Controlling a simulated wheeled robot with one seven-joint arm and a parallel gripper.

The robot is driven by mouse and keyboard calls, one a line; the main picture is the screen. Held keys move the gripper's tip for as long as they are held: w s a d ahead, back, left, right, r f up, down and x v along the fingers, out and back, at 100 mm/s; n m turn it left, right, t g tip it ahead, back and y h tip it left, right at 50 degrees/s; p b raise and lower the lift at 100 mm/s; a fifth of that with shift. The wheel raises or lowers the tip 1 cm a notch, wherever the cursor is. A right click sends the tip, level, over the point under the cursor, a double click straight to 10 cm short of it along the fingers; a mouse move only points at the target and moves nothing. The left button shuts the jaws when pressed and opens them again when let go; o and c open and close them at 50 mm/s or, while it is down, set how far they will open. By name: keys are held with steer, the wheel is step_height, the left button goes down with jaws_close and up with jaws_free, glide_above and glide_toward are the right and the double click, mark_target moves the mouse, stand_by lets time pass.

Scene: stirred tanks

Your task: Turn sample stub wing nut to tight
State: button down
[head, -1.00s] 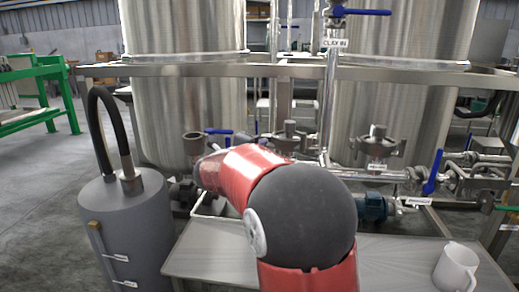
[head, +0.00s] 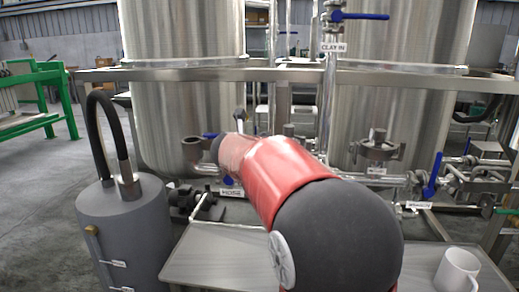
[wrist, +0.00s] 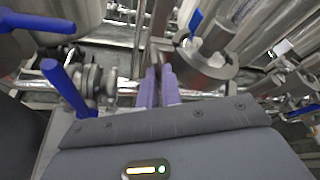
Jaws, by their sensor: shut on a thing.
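In the wrist view my gripper (wrist: 160,86) has its purple fingers close together. They are shut on a small metal piece (wrist: 157,52), which I take to be the sample stub wing nut; the fingers hide most of it. A round metal clamp (wrist: 205,62) with a blue handle (wrist: 194,20) above it is just right of the fingertips. In the head view my red and black arm reaches to the pipework in front of the tanks, and the gripper end is hidden behind it. The wing nut's angle cannot be read.
Blue valve handles (wrist: 66,88) stand left of the fingers. An upward-facing pipe cup (head: 192,149) and a HOSE label (head: 231,192) are near my forearm. A second clamp (head: 377,150) is to the right. A grey canister (head: 130,225) and a white mug (head: 456,270) stand in front.

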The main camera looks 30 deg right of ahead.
steer(key=m+y, duration=0.1)
steer(key=m+t+y, duration=0.1)
steer(key=m, duration=0.1)
steer(key=shift+s+d, duration=0.15)
steer(key=shift+d, duration=0.05)
steer(key=shift+m, duration=0.4)
stand_by(0.3)
steer(key=c, duration=1.6)
jaws_free()
steer(key=shift+p+v, duration=0.5)
steer(key=shift+v, duration=3.4)
